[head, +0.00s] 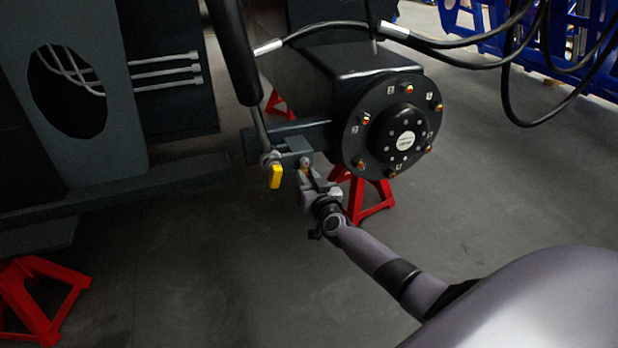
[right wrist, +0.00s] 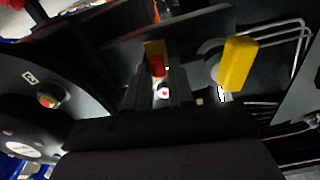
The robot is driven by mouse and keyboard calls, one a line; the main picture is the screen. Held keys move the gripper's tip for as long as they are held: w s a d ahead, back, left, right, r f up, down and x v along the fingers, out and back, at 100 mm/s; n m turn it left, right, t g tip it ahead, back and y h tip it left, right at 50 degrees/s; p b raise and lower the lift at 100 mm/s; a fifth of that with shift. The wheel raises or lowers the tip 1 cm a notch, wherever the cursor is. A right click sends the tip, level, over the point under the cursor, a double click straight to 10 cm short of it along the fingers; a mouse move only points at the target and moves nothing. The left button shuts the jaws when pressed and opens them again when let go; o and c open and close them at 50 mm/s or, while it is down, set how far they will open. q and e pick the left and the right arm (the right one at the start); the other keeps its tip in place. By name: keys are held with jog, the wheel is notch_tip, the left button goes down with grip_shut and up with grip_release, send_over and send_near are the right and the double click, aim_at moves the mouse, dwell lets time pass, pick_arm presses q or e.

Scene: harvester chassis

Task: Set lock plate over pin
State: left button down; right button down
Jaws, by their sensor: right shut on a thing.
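My right gripper (head: 304,168) is shut at the bracket below the cylinder rod, left of the round hub. In the right wrist view its two fingers (right wrist: 158,85) close around a small yellow and red piece (right wrist: 156,60), which seems to be the lock plate; most of it is hidden by the fingers. A pin (head: 268,158) at the rod's lower end carries a yellow block (head: 275,177) just left of the gripper, apart from it. The yellow block also shows in the right wrist view (right wrist: 236,63), right of the fingers. My left gripper is not in view.
The bolted hub (head: 400,128) stands close right of the gripper. Red stands (head: 371,200) are under the chassis, another (head: 40,300) at lower left. The black cylinder (head: 235,50) comes down from above. Hoses (head: 450,45) hang at upper right. The floor in front is clear.

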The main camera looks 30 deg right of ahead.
jog(key=m, duration=0.3)
jog(key=a+m, duration=0.1)
jog(key=m, duration=0.2)
jog(key=a+r+m, duration=0.1)
jog(key=m, duration=0.2)
jog(key=shift+w+p, duration=0.2)
jog(key=shift+p, duration=0.2)
jog(key=m, duration=0.3)
jog(key=r+m, duration=0.1)
jog(key=shift+a, duration=0.3)
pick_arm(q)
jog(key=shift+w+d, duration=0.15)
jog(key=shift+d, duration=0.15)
pick_arm(e)
jog(key=shift+w+r+m, duration=0.1)
jog(key=shift+r+m, duration=0.15)
jog(key=shift+m, duration=0.65)
jog(key=shift+r+m, duration=0.2)
jog(key=shift+m, duration=0.7)
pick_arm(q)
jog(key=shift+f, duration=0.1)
pick_arm(e)
jog(key=c, duration=1.1)
grip_release()
jog(key=shift+r, duration=0.1)
